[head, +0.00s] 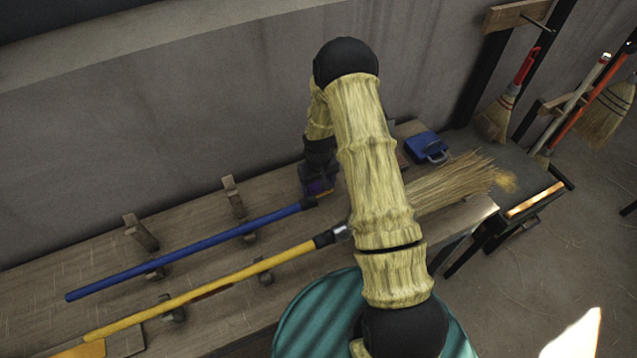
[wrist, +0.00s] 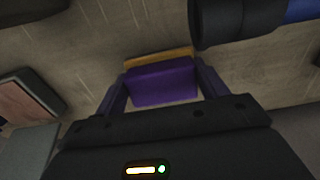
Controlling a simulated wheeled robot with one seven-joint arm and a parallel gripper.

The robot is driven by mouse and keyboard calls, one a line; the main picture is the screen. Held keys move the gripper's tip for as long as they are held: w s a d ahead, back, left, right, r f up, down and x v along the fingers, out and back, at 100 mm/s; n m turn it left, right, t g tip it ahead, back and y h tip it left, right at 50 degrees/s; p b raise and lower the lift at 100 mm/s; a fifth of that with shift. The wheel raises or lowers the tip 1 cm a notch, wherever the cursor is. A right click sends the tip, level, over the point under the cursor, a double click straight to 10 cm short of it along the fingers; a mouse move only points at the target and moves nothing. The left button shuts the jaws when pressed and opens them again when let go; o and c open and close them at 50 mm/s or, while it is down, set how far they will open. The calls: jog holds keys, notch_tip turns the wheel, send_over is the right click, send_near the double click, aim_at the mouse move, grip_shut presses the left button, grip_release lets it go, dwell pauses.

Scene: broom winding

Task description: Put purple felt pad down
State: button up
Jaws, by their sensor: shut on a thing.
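The purple felt pad (wrist: 163,82) sits between the two fingers of my gripper (wrist: 162,90) in the wrist view. A yellowish-brown strip runs along the pad's far edge. My gripper is shut on the pad, over the wooden bench top (wrist: 110,30). I cannot tell whether the pad touches the wood. In the head view my gripper (head: 320,188) is low over the bench near the back, beside the black end of the blue handle. My own arm hides part of that area, and only a little purple shows there.
A blue broom handle (head: 190,247) and a yellow one (head: 210,287) rest on wooden pegs and supports on the bench (head: 60,250). Broom straw (head: 450,183) lies right of my arm. A blue box-like object (head: 427,146) stands behind it. The black handle end (wrist: 240,20) is close to my gripper.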

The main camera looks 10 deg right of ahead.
aim_at(318, 184)
jog(key=shift+f, duration=0.1)
jog(key=o, duration=1.3)
jog(key=shift+c, duration=0.2)
jog(key=shift+f, duration=0.3)
notch_tip(318, 184, up, 18)
jog(key=b, duration=0.4)
jog(key=shift+f, duration=0.2)
jog(key=shift+w+a, duration=0.1)
jog(key=s+r+m+t, duration=0.1)
jog(key=s+r, duration=0.2)
jog(key=s, duration=0.7)
jog(key=s+r+m+t, duration=0.1)
jog(key=s+r, duration=0.2)
jog(key=s, duration=0.6)
jog(key=shift+s+t, duration=0.3)
jog(key=shift+s, duration=0.05)
